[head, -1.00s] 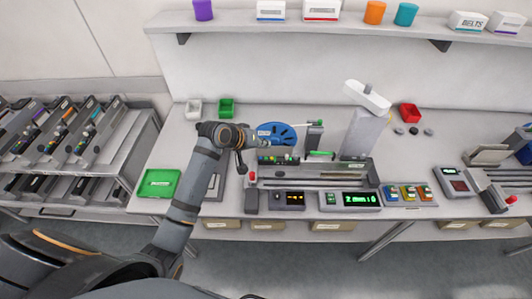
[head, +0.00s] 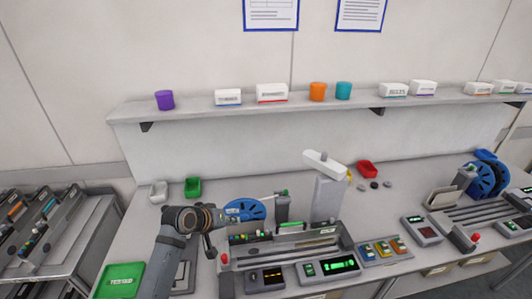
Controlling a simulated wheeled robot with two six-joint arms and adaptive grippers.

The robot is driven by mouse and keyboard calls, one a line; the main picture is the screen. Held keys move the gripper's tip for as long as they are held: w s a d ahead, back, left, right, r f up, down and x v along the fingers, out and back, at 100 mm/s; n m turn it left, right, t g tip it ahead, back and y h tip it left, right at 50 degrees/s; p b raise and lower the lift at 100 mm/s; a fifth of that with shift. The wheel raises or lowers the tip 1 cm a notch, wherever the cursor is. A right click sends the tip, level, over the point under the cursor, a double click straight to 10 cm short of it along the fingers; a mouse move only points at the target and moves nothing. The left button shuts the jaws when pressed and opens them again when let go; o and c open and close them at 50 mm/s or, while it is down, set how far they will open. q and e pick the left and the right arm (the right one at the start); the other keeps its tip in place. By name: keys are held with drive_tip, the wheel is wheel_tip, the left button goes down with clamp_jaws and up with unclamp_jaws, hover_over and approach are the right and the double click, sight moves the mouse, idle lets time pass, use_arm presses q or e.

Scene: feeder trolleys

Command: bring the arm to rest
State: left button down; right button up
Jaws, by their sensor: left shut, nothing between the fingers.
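My left arm comes up from the bottom left over the bench, dark grey with orange rings at the wrist. My left gripper (head: 230,216) points right, just in front of the blue reel (head: 252,208), and hides part of it. The gripper is small in the picture; it is shut with nothing held. I cannot tell whether it touches the reel. My right arm and gripper do not show.
A feeder trolley (head: 300,247) with a lit green display (head: 340,265) stands right of the arm. A green tray (head: 121,281) lies at front left. A white-topped post (head: 328,195) rises behind the trolley. A shelf (head: 200,110) with cups and boxes runs along the wall.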

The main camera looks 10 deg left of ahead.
use_arm(q)
drive_tip(key=s+a+f+m+g+y, duration=0.1)
drive_tip(key=s+a+f+y, duration=0.1)
drive_tip(key=s, duration=0.7)
drive_tip(key=s+a+f+m+g+y, duration=0.1)
drive_tip(key=s+a+f+g+y, duration=0.1)
drive_tip(key=s, duration=0.6)
drive_tip(key=s+a+f+m+g+y, duration=0.1)
drive_tip(key=s+a+f+m+y, duration=0.15)
drive_tip(key=s, duration=0.65)
wheel_tip(320, 180, down, 28)
drive_tip(key=s+a+n+g+b, duration=0.1)
drive_tip(key=a+b, duration=0.2)
drive_tip(key=b, duration=0.2)
drive_tip(key=s+f+g+b, duration=0.1)
drive_tip(key=s+f+b, duration=0.3)
drive_tip(key=s+f, duration=1.6)
wheel_tip(320, 180, down, 3)
drive_tip(key=shift+a+f+g+h, duration=0.2)
drive_tip(key=shift+a+g+h, duration=0.1)
drive_tip(key=shift+a+h, duration=0.15)
drive_tip(key=shift+n, duration=0.25)
